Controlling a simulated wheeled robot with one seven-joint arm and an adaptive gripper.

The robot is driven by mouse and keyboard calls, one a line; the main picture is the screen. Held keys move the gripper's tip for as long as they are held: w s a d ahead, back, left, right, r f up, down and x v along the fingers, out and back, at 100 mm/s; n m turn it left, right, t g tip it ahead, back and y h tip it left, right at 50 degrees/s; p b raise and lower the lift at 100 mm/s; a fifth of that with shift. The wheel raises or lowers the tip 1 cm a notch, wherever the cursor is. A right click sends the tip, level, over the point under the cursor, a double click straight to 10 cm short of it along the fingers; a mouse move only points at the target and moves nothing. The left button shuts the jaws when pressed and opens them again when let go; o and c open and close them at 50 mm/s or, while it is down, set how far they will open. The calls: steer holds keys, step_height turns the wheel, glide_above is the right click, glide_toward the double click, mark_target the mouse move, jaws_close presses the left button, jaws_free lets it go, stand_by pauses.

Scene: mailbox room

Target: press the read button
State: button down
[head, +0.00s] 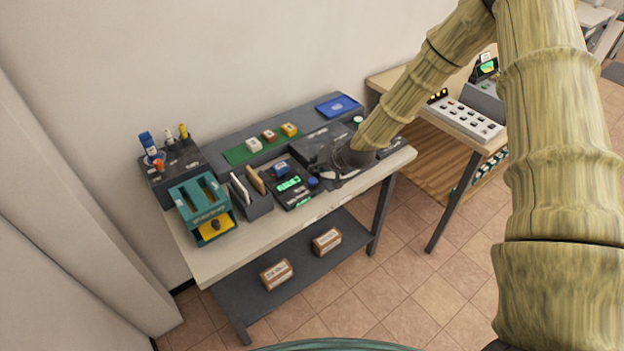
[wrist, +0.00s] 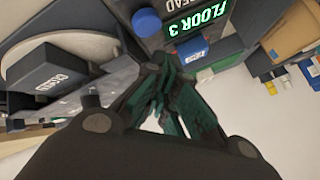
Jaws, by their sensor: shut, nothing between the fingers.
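The reader (head: 295,198) is a dark box on the table, with a lit green display (head: 289,184). In the wrist view the display (wrist: 196,27) says FLOOR 3, upside down. A round blue button (head: 313,182) is at the reader's right side; it also shows in the wrist view (wrist: 146,22), beside the word READ. A small blue block (head: 281,169) sits at the reader's back; it shows in the wrist view too (wrist: 190,52). My gripper (head: 338,180) is shut and empty, just right of the reader. In the wrist view its fingertips (wrist: 160,68) appear below the button, apart from it.
A dark box (head: 318,145) stands close behind my gripper. A card holder (head: 258,208) and a teal machine (head: 203,212) stand left of the reader. A green strip (head: 238,154) with several small blocks lies behind. The table's front edge (head: 300,232) is close.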

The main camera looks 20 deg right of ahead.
mark_target(315, 179)
steer(key=shift+r+p, duration=0.7)
steer(key=shift+r, duration=1)
steer(key=shift+f, duration=0.1)
steer(key=s+a+f, duration=0.1)
steer(key=s+f, duration=0.2)
steer(key=s, duration=0.1)
steer(key=s+a+f+g, duration=0.1)
steer(key=s+f, duration=0.2)
steer(key=s, duration=0.1)
steer(key=s+a+f+g, duration=0.1)
steer(key=s+f, duration=0.3)
steer(key=shift+s+a+n+h, duration=0.1)
steer(key=shift+n+h, duration=0.2)
steer(key=shift+n, duration=0.1)
steer(key=s+d+f+n+g+h, duration=0.1)
steer(key=s+f+g, duration=0.15)
steer(key=s, duration=0.95)
steer(key=s+f+n+g+h, duration=0.15)
steer(key=s+f, duration=0.25)
steer(key=s, duration=0.8)
steer(key=s+d+f+g+h, duration=0.15)
steer(key=s+f, duration=0.25)
steer(key=s, duration=0.8)
step_height(315, 179, down, 7)
steer(key=b, duration=0.7)
steer(key=shift+s+a+g+y, duration=0.3)
steer(key=shift+g, duration=0.05)
